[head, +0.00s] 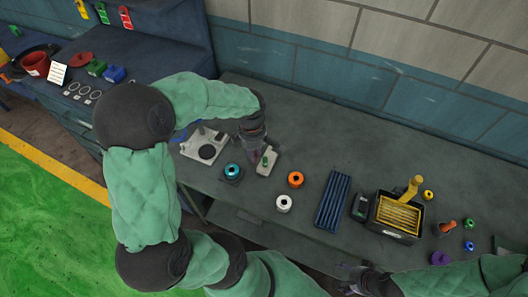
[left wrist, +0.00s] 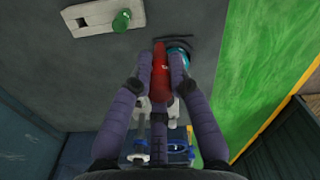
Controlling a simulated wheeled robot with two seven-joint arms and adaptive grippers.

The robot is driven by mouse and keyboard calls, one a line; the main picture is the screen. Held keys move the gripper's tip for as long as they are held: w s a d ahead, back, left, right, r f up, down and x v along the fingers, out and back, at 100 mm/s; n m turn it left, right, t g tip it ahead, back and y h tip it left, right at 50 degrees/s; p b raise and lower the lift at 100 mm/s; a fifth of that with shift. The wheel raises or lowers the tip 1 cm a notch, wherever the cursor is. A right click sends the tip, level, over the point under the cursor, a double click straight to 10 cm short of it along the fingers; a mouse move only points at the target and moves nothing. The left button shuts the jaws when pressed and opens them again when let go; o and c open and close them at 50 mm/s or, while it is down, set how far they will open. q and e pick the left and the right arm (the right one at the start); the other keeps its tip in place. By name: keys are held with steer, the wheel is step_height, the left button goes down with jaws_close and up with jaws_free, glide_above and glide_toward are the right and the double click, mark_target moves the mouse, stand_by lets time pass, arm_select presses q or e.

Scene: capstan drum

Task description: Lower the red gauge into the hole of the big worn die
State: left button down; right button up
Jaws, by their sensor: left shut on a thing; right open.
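My left gripper (head: 258,153) is shut on the red gauge (left wrist: 160,72), seen upright between the fingers (left wrist: 160,70) in the left wrist view. In the head view the gauge is hidden or too small to make out. A teal ring (head: 232,170) sits on a dark square base, just left of and nearer than the gripper. In the left wrist view the ring (left wrist: 179,54) is partly hidden behind the gauge and a finger. I cannot tell from its look whether it is the big worn die. My right gripper (head: 352,284) is open at the bottom edge.
A grey block with a green knob (head: 266,160) is close beside the left gripper. A pale plate (head: 204,146) lies to the left. An orange ring (head: 296,179), a white ring (head: 284,203), a blue ribbed rack (head: 333,202) and a yellow-slotted box (head: 398,214) stand right.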

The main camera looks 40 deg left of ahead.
arm_select(q)
steer(key=shift+n, duration=0.9)
steer(key=shift+s+a+f+b, duration=0.2)
steer(key=shift+s+a+f, duration=0.55)
steer(key=shift+a+f, duration=0.6)
steer(key=shift+s+a+f+b, duration=0.15)
steer(key=shift+s+a+f, duration=0.6)
steer(key=shift+a+f, duration=0.55)
steer(key=shift+s+a+f+b, duration=0.2)
steer(key=shift+s+a+f, duration=0.55)
steer(key=shift+a+f, duration=0.6)
steer(key=shift+d+f, duration=0.15)
steer(key=shift+d, duration=0.05)
arm_select(e)
steer(key=shift+f, duration=0.2)
arm_select(q)
steer(key=shift+f+b, duration=0.75)
steer(key=shift+b, duration=1.05)
arm_select(e)
steer(key=shift+f, duration=1.8)
